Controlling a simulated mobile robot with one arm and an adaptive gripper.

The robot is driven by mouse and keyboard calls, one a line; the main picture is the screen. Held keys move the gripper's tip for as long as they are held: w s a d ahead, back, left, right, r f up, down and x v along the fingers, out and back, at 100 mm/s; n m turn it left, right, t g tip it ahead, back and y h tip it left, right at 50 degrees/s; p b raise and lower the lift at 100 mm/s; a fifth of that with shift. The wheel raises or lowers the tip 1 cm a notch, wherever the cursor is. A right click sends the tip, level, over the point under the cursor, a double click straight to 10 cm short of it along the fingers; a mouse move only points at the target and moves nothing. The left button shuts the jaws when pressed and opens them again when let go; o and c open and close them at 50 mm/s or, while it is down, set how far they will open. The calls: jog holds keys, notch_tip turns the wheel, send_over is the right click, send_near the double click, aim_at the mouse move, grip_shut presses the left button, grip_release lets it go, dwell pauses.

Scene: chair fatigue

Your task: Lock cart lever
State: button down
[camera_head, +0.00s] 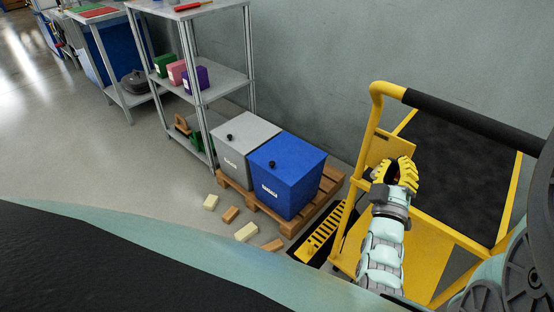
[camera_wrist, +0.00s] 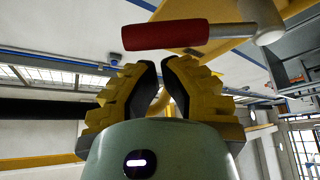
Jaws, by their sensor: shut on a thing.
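The cart (camera_head: 438,233) is a yellow frame with a black panel and a black push bar, at the right in the head view. Its lever has a red grip (camera_wrist: 165,33) on a grey metal rod, lying across the top of the wrist view. My gripper (camera_head: 393,170) is at the cart's yellow side plate. In the wrist view its yellow fingers (camera_wrist: 160,70) are drawn close together at the lever's red grip. The exact contact on the lever is hard to see.
A blue bin (camera_head: 287,176) and a grey bin (camera_head: 243,143) stand on a wooden pallet (camera_head: 329,187) left of the cart. Several small blocks lie on the floor before it. A metal shelf (camera_head: 212,88) stands behind. Open floor lies to the left.

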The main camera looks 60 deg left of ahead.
jog(key=shift+w+d+f+m+t+h+b, duration=0.1)
jog(key=shift+d+f+m+t+h+b, duration=0.2)
jog(key=shift+m, duration=0.3)
jog(key=shift+d+f+m+t+h+b, duration=0.1)
jog(key=shift+d+m+t+h+b, duration=0.15)
jog(key=shift+m+t, duration=0.25)
jog(key=shift+r, duration=0.1)
